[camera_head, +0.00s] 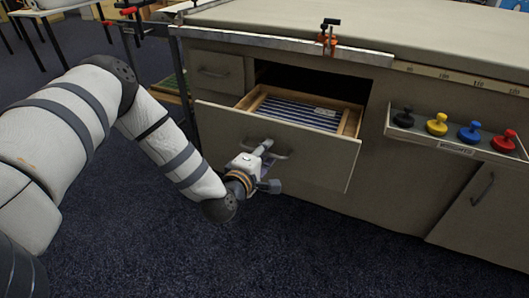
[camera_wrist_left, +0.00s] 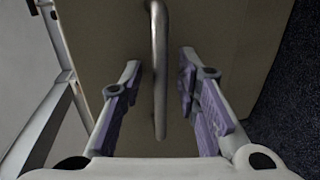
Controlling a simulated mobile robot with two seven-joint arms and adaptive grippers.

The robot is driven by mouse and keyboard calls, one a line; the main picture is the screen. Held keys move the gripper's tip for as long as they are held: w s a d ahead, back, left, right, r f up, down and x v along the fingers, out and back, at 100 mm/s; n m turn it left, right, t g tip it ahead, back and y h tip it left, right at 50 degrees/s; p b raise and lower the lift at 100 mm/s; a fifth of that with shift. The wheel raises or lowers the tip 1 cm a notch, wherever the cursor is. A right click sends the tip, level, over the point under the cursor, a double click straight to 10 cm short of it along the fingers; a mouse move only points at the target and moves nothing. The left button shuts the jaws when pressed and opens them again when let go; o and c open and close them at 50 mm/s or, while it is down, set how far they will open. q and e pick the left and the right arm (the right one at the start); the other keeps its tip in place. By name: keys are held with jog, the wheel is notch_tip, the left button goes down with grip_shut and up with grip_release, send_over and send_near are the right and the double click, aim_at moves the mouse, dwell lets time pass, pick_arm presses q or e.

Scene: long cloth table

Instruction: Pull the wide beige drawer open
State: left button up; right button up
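The wide beige drawer (camera_head: 312,155) stands pulled out from the cabinet under the cloth table, with its interior showing a blue-and-white striped lining and a wooden rim. Its metal bar handle (camera_head: 283,156) is on the front panel; it also shows in the left wrist view (camera_wrist_left: 158,70). My left gripper (camera_head: 268,165) is at the handle. In the left wrist view its two purple-padded fingers (camera_wrist_left: 158,100) are spread on either side of the bar, with a visible gap on each side. My right gripper is not in view.
A smaller closed drawer (camera_head: 216,72) sits to the left of the opening. A shelf (camera_head: 455,151) with black, yellow, blue and red knobs projects at the right, above a cupboard door (camera_head: 485,205). An orange clamp (camera_head: 327,40) grips the table edge. Carpet in front is clear.

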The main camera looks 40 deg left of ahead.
pick_arm(q)
jog(key=v, duration=1.2)
jog(key=s+d+f+m+g+h+p, duration=0.3)
jog(key=s+d+f+m+g, duration=0.3)
jog(key=s, duration=0.3)
jog(key=s+d+f+m+g+h+p, duration=0.3)
jog(key=s+d+m+g, duration=0.1)
jog(key=s+d+m, duration=0.35)
jog(key=s+a+m+g+y+p, duration=0.1)
jog(key=s+a+m+g, duration=0.1)
jog(key=s, duration=0.7)
jog(key=s+a+m+g+y+p, duration=0.1)
jog(key=s+m+g, duration=0.3)
jog(key=s, duration=0.6)
jog(key=shift+a+r+m+g, duration=0.35)
jog(key=shift+a+r+g, duration=0.15)
jog(key=shift+g, duration=0.4)
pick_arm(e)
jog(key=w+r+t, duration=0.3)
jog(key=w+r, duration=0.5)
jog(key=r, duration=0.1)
